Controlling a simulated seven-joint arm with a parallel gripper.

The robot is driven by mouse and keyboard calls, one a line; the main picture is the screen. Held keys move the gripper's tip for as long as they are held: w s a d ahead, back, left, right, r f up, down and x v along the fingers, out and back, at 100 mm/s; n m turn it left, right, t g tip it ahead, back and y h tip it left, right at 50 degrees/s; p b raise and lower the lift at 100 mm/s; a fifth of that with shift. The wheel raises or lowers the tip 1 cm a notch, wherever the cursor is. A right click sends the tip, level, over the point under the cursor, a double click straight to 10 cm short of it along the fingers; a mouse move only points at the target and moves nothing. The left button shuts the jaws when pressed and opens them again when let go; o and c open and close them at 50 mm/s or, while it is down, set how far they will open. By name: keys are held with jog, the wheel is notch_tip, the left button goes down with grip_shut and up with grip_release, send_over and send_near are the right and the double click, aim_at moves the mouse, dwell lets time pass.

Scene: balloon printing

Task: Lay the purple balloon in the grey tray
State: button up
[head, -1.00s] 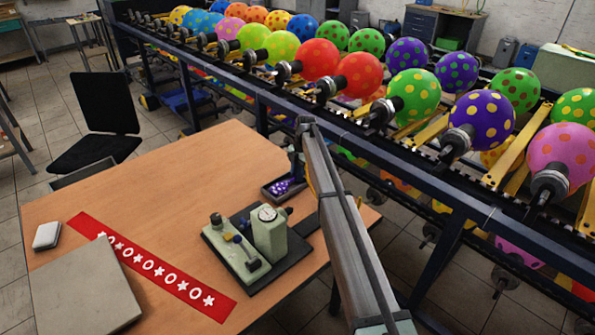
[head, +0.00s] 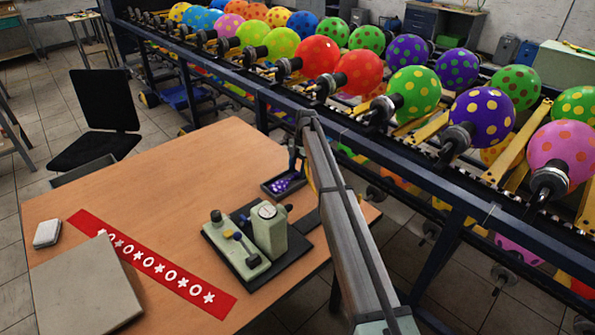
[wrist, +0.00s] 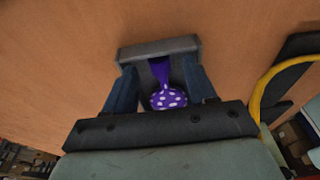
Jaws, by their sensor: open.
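The purple balloon with white dots lies limp in the small grey tray (head: 269,191) on the wooden table. In the wrist view the balloon (wrist: 168,100) shows its dotted round part nearer me and its plain neck toward the far wall of the tray (wrist: 158,46). My gripper (wrist: 160,68) is open, with one blue finger on each side of the balloon and a gap to it on both sides. In the head view my gripper (head: 296,162) is over the tray's back right part and partly hides it. The balloon (head: 284,186) rests free of the fingers.
A green press with a dial (head: 267,211) stands on a dark base just in front of the tray. A balloon conveyor (head: 440,175) runs behind the table.

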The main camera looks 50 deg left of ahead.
notch_tip(320, 180, up, 12)
jog(key=w, duration=0.2)
jog(key=shift+w+r, duration=0.2)
jog(key=shift+w, duration=0.05)
jog(key=shift+d, duration=0.1)
